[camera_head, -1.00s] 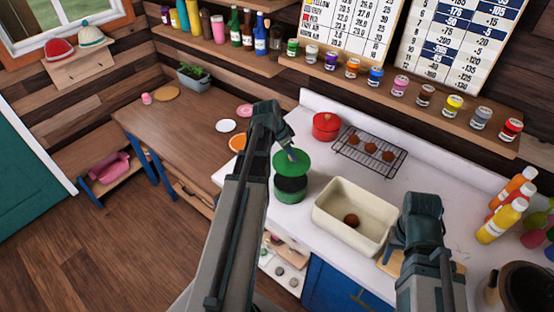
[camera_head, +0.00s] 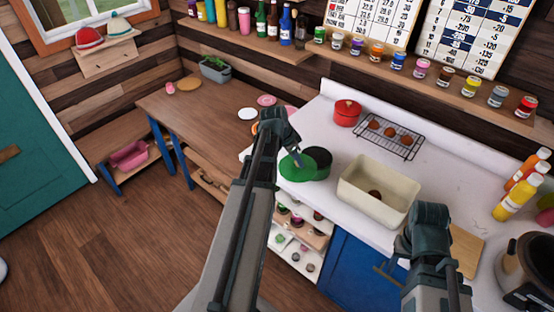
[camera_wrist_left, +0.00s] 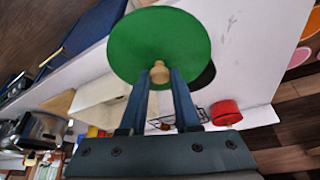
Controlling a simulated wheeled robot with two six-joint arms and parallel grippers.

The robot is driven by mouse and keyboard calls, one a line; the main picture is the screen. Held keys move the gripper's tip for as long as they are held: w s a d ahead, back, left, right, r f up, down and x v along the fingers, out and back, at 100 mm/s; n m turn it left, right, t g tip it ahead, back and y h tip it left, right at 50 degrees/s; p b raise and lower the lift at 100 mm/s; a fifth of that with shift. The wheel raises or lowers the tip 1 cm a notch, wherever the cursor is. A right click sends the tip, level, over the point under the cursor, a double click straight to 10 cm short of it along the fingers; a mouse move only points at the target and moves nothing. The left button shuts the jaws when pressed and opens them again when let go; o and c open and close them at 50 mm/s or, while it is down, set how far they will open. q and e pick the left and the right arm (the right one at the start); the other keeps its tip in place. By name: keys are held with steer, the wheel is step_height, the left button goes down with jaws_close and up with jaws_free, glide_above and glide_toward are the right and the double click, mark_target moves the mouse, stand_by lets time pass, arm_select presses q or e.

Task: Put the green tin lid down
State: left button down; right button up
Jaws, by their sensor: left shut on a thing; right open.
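The green tin lid (camera_head: 297,170) is a flat round disc with a pale knob (camera_wrist_left: 159,72). My left gripper (camera_head: 298,160) is shut on that knob; the lid's green face fills the upper middle of the left wrist view (camera_wrist_left: 160,38). In the head view the lid is just left of the open green tin (camera_head: 319,157), whose dark inside shows, and it overlaps part of the tin. I cannot tell whether the lid touches the counter. My right gripper (camera_head: 408,243) is at the counter's front, open and empty, its fingers mostly hidden by the arm.
The white counter (camera_head: 335,115) holds a red pot (camera_head: 346,113), a wire rack (camera_head: 388,138) with brown balls, a cream basin (camera_head: 376,192), a wooden board (camera_head: 466,250) and bottles. A wooden table (camera_head: 215,115) stands to the left. Bare counter lies behind the tin.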

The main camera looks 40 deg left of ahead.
step_height(320, 180, down, 9)
steer(key=b, duration=0.8)
steer(key=shift+s+f+b, duration=0.15)
steer(key=shift+f+b, duration=0.05)
steer(key=shift+b, duration=0.1)
steer(key=shift+a, duration=0.1)
